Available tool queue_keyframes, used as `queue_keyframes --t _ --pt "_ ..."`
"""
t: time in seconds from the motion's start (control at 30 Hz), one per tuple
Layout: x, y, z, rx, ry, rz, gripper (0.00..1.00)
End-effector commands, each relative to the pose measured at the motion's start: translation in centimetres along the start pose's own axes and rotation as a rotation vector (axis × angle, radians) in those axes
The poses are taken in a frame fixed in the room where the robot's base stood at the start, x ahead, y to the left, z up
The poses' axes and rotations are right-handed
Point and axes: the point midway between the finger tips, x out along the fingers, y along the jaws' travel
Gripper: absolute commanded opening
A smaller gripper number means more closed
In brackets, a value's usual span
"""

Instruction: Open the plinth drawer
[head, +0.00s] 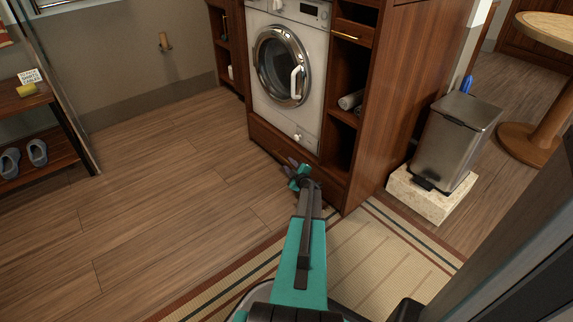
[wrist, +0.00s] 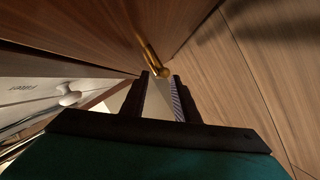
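The plinth drawer (head: 262,134) is the low brown wooden front under the white washing machine (head: 290,70). It looks shut, flush with the cabinet, though my arm covers part of it. My gripper (head: 299,174) is low in front of it. In the wrist view, the drawer's wooden front (wrist: 75,30) fills the upper left. A brass bar handle (wrist: 148,48) runs along it, its near end at the fingertips. My gripper (wrist: 165,80) has its fingers apart around or just short of that end; I cannot tell whether they touch it. The handle is hidden in the head view.
The washing machine's white front with a round knob (wrist: 70,99) is close at left in the wrist view. A steel pedal bin (head: 456,140) stands on a pale block (head: 430,200) at right. A striped rug (head: 375,255) lies in front. Floor at left is clear.

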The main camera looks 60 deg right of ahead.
Motion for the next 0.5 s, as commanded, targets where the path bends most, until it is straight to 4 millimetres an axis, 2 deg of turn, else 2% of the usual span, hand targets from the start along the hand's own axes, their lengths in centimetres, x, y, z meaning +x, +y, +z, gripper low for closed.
queue_keyframes --t 0.03,0.2,0.5 --pt "0.9 -0.2 0.1 -0.001 0.002 0.000 0.28" --pt "2.9 -0.2 0.1 0.000 0.001 -0.001 0.28" --pt "4.5 -0.1 0.0 0.000 0.001 0.000 0.28"
